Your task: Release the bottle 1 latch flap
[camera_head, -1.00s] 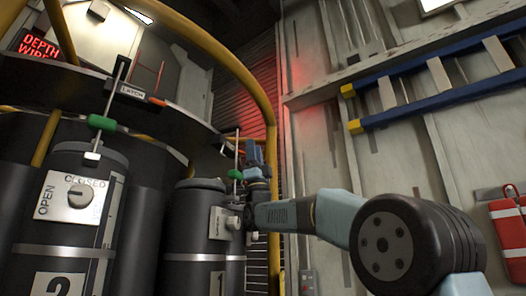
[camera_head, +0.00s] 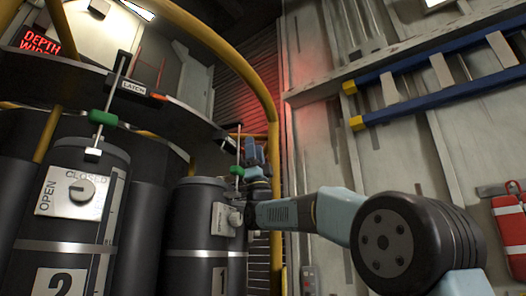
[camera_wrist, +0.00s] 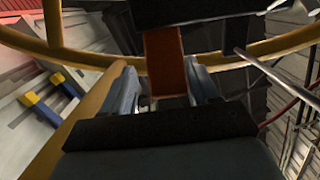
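In the head view, bottle 1 (camera_head: 190,255) is a dark cylinder with a white valve plate, a green clamp (camera_head: 237,170) and a thin rod above it. My gripper (camera_head: 254,150) is raised beside that rod, at the yellow rail. In the wrist view, an orange-red flap (camera_wrist: 165,62), apparently the bottle 1 latch flap, hangs below a dark block (camera_wrist: 190,10). My gripper (camera_wrist: 164,88) is open, with one finger on each side of the flap's lower end. Gaps show on both sides; contact is unclear. The head view does not clearly show this flap.
Bottle 2 (camera_head: 75,225) stands left, with a green clamp (camera_head: 103,118) and a latch label (camera_head: 133,87) above. A curved yellow rail (camera_head: 272,180) runs close to my gripper. A blue ladder (camera_head: 430,100) hangs on the right wall.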

